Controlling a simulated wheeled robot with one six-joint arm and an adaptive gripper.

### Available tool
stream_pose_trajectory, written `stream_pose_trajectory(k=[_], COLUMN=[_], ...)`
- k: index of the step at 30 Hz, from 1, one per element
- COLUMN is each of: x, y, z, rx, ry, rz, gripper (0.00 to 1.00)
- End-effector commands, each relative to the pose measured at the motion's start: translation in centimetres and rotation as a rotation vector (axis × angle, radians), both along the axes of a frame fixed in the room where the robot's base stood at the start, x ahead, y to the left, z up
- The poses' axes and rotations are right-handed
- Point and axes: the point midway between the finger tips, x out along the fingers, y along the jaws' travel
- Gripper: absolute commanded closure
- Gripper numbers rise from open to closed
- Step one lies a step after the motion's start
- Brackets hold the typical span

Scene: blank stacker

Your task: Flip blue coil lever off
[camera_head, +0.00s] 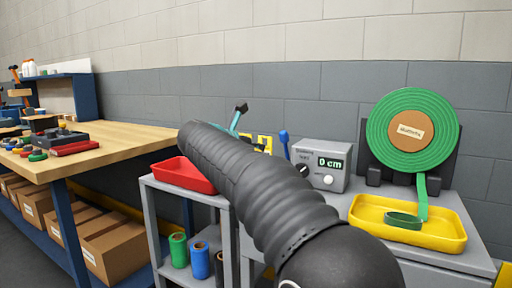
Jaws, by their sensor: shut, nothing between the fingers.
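A blue lever (285,142) with a rounded top stands upright just left of a grey control box (322,172). Its lower part is hidden behind my black ribbed arm sleeve. The box has a display reading "0 cm", a black knob and a white button. My arm crosses the middle of the view from the lower right to the upper left. My gripper is not visible. A teal bar with a dark tip (240,110) rises behind the sleeve; I cannot tell what it belongs to.
A green coil (380,130) stands on the right, its strip hanging into a yellow tray (453,237). A red tray (174,172) sits on a grey cart with several spools below. A wooden workbench (122,146) with tools and boxes stands left.

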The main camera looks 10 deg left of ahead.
Motion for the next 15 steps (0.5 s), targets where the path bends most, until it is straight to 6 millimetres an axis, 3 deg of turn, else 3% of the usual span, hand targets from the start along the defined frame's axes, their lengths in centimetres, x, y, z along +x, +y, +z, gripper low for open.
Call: stream_pose_trajectory(k=[11, 15], x=[6.1, 7.5], y=[-3.2, -4.0], z=[-2.1, -0.8], rx=[-0.001, 0.000], ry=[0.001, 0.000], rz=[-0.003, -0.002], gripper=[1.00, 1.00])
